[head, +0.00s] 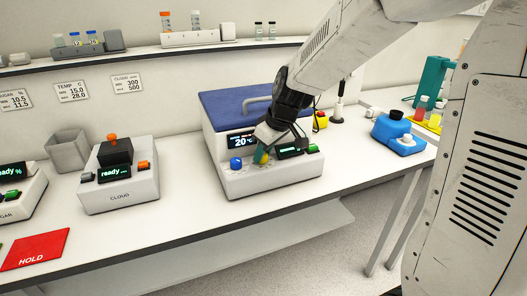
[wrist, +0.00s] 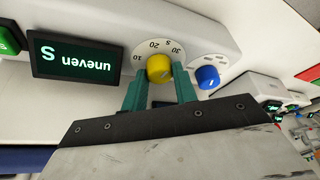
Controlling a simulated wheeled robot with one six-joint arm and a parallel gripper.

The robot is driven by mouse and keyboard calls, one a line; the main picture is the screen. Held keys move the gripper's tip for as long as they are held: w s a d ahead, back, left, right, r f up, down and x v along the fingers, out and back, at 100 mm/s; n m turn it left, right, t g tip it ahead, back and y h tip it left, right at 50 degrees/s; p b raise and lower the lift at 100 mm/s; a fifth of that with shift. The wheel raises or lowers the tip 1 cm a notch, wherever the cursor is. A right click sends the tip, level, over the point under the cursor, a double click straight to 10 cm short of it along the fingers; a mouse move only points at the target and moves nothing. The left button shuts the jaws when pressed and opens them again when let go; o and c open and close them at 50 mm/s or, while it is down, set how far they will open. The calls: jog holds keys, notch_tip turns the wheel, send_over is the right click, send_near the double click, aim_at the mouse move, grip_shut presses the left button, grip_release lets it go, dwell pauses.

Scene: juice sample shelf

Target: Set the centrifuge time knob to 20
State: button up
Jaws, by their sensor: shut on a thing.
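The centrifuge (head: 265,180) is a white box with a blue lid on the bench. Its yellow time knob (wrist: 160,68) sits on a dial marked 10, 20 and 30 with an S. In the head view the knob is mostly hidden by my gripper (head: 261,158). In the wrist view the teal fingers of my gripper (wrist: 160,82) are shut on the yellow knob, one on each side. I cannot tell clearly which number its pointer faces. A dark display (wrist: 75,56) beside the dial reads "uneven S", upside down in the wrist view.
A blue knob (head: 236,163) is close beside the yellow one, below a display (head: 242,140) reading 20. A green button (head: 312,148) is on the right. The cloud device (head: 118,185) stands left, and a blue device (head: 398,135) right.

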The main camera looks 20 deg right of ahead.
jog(key=shift+n, duration=0.8)
jog(key=shift+g, duration=0.3)
jog(key=o, duration=1)
jog(key=shift+d, duration=0.1)
jog(key=shift+c, duration=0.2)
jog(key=shift+y, duration=0.3)
jog(key=v, duration=0.7)
jog(key=shift+r, duration=0.35)
jog(key=shift+s+d, duration=0.1)
jog(key=shift+s, duration=0.05)
jog(key=shift+c, duration=0.3)
